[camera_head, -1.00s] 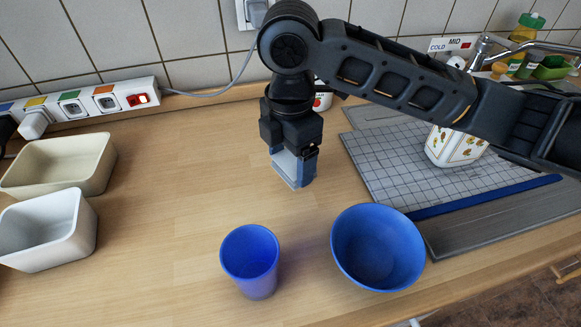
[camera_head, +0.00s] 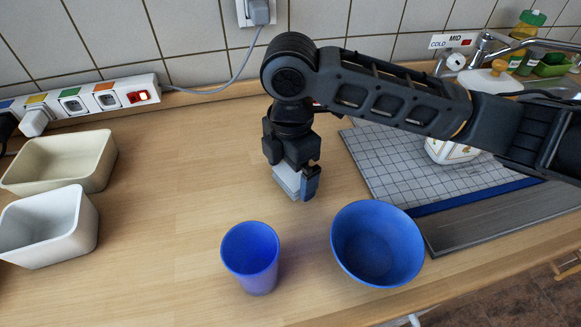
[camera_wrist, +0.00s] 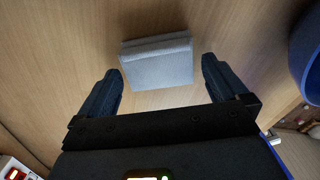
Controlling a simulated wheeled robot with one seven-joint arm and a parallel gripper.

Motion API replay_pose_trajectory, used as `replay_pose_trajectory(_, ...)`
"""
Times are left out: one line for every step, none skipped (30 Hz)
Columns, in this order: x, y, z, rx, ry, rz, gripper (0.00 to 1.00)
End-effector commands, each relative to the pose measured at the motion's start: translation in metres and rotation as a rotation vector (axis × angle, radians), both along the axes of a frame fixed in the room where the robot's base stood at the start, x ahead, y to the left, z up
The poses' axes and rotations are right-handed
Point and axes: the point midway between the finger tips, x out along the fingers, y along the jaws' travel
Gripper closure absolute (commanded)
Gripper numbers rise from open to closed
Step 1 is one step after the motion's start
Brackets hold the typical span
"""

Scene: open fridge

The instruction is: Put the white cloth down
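The white cloth (camera_head: 287,181) is a folded, pale grey-white block on the wooden counter, behind the blue cup and bowl. In the wrist view the cloth (camera_wrist: 158,64) lies just ahead of and between the fingertips. My gripper (camera_head: 298,184) points down at the cloth and hides part of it in the head view. In the wrist view the fingers of my gripper (camera_wrist: 161,70) are spread, with a visible gap on the right between finger and cloth. The left fingertip is close to the cloth's edge; I cannot tell whether it touches.
A blue cup (camera_head: 250,259) and a blue bowl (camera_head: 377,244) stand in front. Two pale bins, one beige (camera_head: 60,160) and one white (camera_head: 50,228), are at the left. A grey gridded drainboard (camera_head: 385,165) lies right. The counter left of my gripper is clear.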

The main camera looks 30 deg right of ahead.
Motion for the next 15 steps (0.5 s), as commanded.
replay_pose_trajectory(0.000,0.000,0.000,0.000,0.000,0.000,0.00)
replay_pose_trajectory(0.000,0.000,0.000,0.000,0.000,0.000,0.00)
replay_pose_trajectory(0.000,0.000,0.000,0.000,0.000,0.000,0.00)
replay_pose_trajectory(0.000,0.000,0.000,0.000,0.000,0.000,0.00)
replay_pose_trajectory(0.000,0.000,0.001,0.000,0.000,0.000,0.00)
replay_pose_trajectory(0.000,0.000,0.003,0.000,0.000,0.000,0.00)
replay_pose_trajectory(0.000,0.000,0.005,-0.001,-0.001,0.000,0.00)
replay_pose_trajectory(0.000,0.000,0.006,0.000,-0.001,0.000,0.00)
replay_pose_trajectory(0.000,0.000,0.009,0.000,-0.002,0.000,0.00)
replay_pose_trajectory(0.001,0.000,0.012,0.000,-0.003,0.001,0.00)
replay_pose_trajectory(0.001,0.000,0.017,0.000,-0.003,0.001,0.00)
replay_pose_trajectory(0.001,0.000,0.024,0.000,-0.003,0.001,0.00)
replay_pose_trajectory(0.001,0.000,0.029,0.000,-0.004,0.002,0.00)
replay_pose_trajectory(0.001,0.000,0.035,-0.001,-0.004,0.002,0.00)
replay_pose_trajectory(0.001,0.001,0.044,0.000,-0.004,0.002,0.00)
